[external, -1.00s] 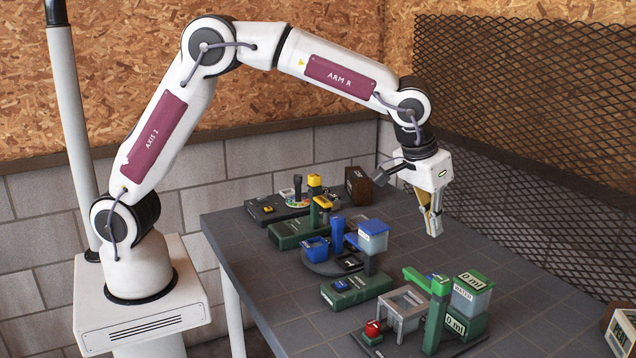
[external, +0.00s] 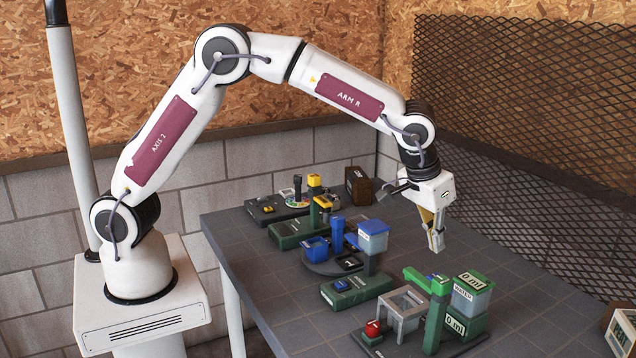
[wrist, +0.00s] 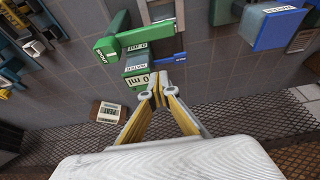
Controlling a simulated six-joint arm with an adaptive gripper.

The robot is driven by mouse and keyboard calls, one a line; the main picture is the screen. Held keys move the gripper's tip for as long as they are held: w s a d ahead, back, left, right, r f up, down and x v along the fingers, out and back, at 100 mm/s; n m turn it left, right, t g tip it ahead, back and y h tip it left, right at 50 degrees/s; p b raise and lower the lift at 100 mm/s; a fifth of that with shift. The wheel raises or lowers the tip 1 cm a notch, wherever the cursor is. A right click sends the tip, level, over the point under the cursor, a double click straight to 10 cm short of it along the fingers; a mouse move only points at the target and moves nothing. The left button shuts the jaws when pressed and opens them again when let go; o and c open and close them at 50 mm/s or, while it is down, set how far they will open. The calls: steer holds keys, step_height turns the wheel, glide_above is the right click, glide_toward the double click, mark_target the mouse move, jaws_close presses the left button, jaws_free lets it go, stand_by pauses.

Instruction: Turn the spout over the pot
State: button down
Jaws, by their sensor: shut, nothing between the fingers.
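The water station stands at the table's front right. Its green post and arm (external: 438,312), likely the spout, show beside a clear tank marked WATER (external: 471,297) with 0 ml labels. In the wrist view the green arm (wrist: 112,38) is at upper left, with a thin blue bar (wrist: 170,58) near it. I cannot tell for certain which thing is the pot; a small black square cup (external: 350,263) sits on the round turntable of the middle station. My gripper (external: 437,248) is shut and empty, above the table behind the water station. It also shows in the wrist view (wrist: 156,90).
A grey frame (external: 402,298) and a red knob (external: 373,328) stand left of the green post. The middle station has a clear-and-blue tank (external: 373,238) and a blue bin (external: 314,247). A brown box (external: 359,186) is at the back.

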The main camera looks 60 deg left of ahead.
mark_target(419, 274)
steer(key=shift+s+f, duration=0.35)
steer(key=shift+f, duration=0.5)
steer(key=shift+s+f, duration=0.35)
steer(key=shift+f, duration=0.55)
steer(key=shift+s+f, duration=0.35)
steer(key=shift+f, duration=0.5)
steer(key=shift+s, duration=0.85)
steer(key=shift+a, duration=0.1)
steer(key=shift+w, duration=0.2)
step_height(419, 274, up, 9)
steer(key=shift+w+r, duration=0.15)
steer(key=shift+r, duration=0.05)
